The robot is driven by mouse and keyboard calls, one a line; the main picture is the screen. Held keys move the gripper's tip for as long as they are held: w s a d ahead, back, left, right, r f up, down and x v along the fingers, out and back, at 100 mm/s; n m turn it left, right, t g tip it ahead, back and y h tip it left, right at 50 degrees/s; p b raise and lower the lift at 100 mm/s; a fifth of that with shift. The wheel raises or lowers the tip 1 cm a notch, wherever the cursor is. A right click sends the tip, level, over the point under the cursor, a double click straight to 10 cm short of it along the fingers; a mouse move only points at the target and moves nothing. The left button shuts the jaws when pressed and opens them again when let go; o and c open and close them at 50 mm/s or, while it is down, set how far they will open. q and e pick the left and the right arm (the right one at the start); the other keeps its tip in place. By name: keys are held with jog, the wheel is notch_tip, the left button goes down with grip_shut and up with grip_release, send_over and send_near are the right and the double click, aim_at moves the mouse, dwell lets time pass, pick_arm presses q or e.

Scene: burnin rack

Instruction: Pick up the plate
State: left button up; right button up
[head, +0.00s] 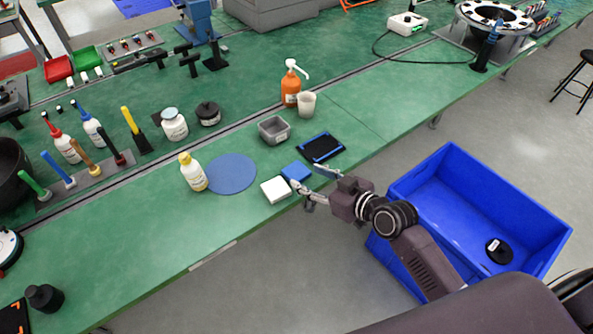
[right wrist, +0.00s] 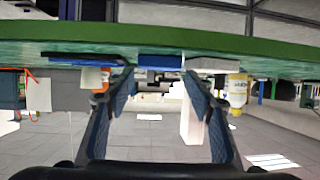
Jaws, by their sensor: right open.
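Which thing is the plate is not certain. Near the bench's front edge lie a black flat piece with a blue rim (head: 321,148), a small blue square (head: 296,171), a white square block (head: 276,190) and a round blue disc (head: 231,173). My right gripper (head: 310,182) is open and empty at the bench edge, close beside the blue square and white block. In the right wrist view, which looks upside down, the blue piece (right wrist: 160,62) lies ahead between the open fingers (right wrist: 160,85), with the white block (right wrist: 215,64) beside it. My left gripper is not in view.
A yellow-capped bottle (head: 193,172), a grey metal tin (head: 274,130), a cup (head: 306,104) and an orange pump bottle (head: 291,84) stand nearby. A blue bin (head: 450,157) with a black round piece (head: 498,251) stands right of the bench. The front bench strip at left is mostly clear.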

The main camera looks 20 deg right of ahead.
aim_at(297, 171)
jog(key=x, duration=0.3)
jog(key=shift+w+a+p, duration=0.1)
jog(key=shift+w+p, duration=0.2)
jog(key=shift+p, duration=0.05)
jog(key=shift+w+a+f, duration=0.25)
jog(key=shift+w+f, duration=0.1)
jog(key=shift+w, duration=0.15)
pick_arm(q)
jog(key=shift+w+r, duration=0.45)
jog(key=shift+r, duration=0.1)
pick_arm(e)
jog(key=c, duration=0.8)
